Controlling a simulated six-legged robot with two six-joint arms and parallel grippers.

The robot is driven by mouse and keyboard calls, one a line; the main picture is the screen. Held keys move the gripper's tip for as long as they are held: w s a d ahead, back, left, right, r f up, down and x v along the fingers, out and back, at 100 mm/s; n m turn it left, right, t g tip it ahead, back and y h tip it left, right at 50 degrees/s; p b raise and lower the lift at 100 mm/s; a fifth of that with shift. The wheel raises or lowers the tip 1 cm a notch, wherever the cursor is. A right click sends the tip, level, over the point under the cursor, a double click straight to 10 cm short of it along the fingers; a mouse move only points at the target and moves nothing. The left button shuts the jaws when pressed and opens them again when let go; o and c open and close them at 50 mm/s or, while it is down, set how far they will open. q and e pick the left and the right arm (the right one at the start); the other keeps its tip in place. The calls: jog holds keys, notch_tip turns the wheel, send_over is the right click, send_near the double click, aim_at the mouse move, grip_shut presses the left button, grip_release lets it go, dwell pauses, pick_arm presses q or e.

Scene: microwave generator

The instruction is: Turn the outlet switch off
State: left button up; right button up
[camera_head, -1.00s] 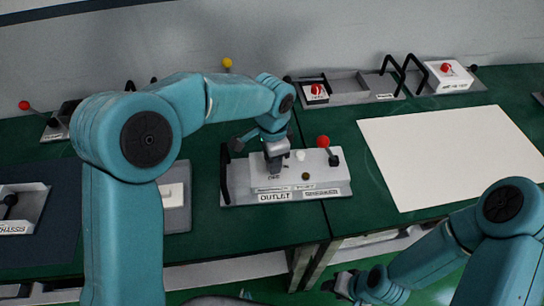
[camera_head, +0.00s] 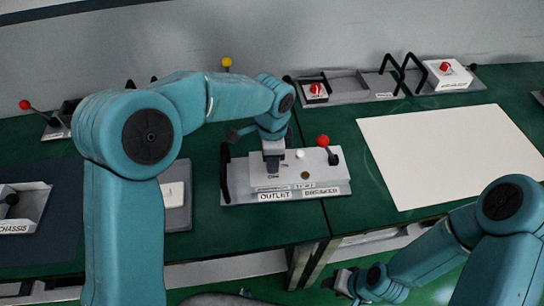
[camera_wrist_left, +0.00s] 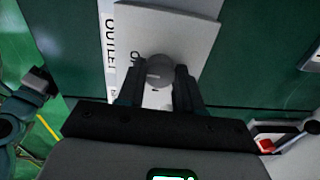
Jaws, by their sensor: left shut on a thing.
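The outlet box (camera_head: 240,182) is a pale grey unit labelled OUTLET and BREAKER on the green table, near the middle of the head view. My left gripper (camera_head: 272,163) reaches down onto its left part. In the left wrist view, a round grey switch knob (camera_wrist_left: 159,70) sits between the two dark fingers of the left gripper (camera_wrist_left: 158,88), which is shut on it. The lettering beside the knob is partly hidden by the fingers. My right gripper (camera_head: 342,283) is low in front of the table, away from the box, and too small to read.
On the box, a red-balled lever (camera_head: 322,141) and a white button (camera_head: 300,154) stand just right of my left gripper. A black handle (camera_head: 225,172) is at its left end. A white sheet (camera_head: 450,155) lies at right. Other units line the back.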

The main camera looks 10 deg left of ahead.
pick_arm(q)
jog(key=o, duration=1)
jog(key=shift+s+f, duration=0.15)
jog(key=shift+o, duration=0.2)
notch_tip(320, 180, up, 16)
jog(key=shift+r, duration=0.25)
